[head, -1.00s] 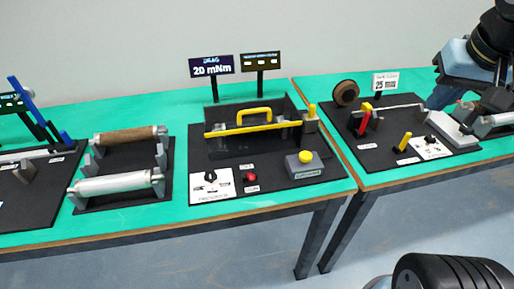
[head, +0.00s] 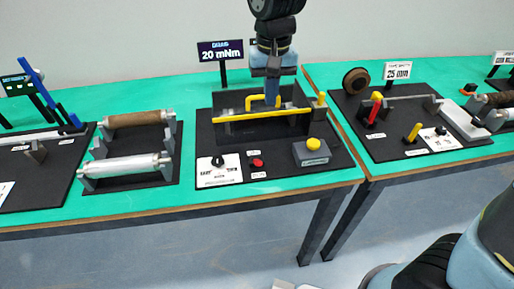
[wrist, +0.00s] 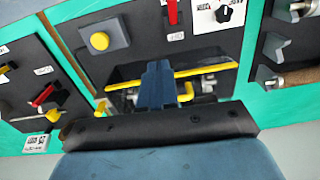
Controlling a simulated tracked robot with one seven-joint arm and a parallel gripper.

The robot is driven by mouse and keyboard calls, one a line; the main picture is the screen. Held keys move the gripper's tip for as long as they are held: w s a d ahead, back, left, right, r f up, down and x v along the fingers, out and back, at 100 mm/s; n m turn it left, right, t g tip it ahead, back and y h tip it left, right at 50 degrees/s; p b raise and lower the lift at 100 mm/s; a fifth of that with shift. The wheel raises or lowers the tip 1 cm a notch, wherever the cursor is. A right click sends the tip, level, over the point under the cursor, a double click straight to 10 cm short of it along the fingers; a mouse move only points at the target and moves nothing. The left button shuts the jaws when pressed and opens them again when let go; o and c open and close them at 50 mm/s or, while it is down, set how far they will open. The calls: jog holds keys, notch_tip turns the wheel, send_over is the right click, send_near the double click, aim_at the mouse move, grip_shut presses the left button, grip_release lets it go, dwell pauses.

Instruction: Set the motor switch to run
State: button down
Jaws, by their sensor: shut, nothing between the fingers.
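A black rotary knob (head: 218,161) sits on a white label plate (head: 230,174) at the front left of the middle black station. It also shows at the top right of the wrist view (wrist: 223,13). A similar knob (head: 440,130) is on the right-hand station. The lettering is too small to tell which is the motor switch or where it points. My gripper (head: 272,101) is over the back of the middle station, by the yellow handle and bar (head: 250,116). In the wrist view its blue fingers (wrist: 159,68) are together and empty, well apart from the knob.
Signs (head: 221,52) rise behind. Rollers (head: 126,164) stand at the left. Free green table (head: 190,190) shows around the stations.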

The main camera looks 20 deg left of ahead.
jog(key=s+a+f, duration=0.2)
jog(key=a, duration=0.1)
send_over(258, 160)
jog(key=f, duration=1.2)
jog(key=shift+w+a, duration=0.2)
jog(key=shift+a, duration=0.05)
jog(key=shift+s+d+f, duration=0.2)
jog(key=shift+s+f, duration=0.05)
jog(key=shift+f, duration=0.1)
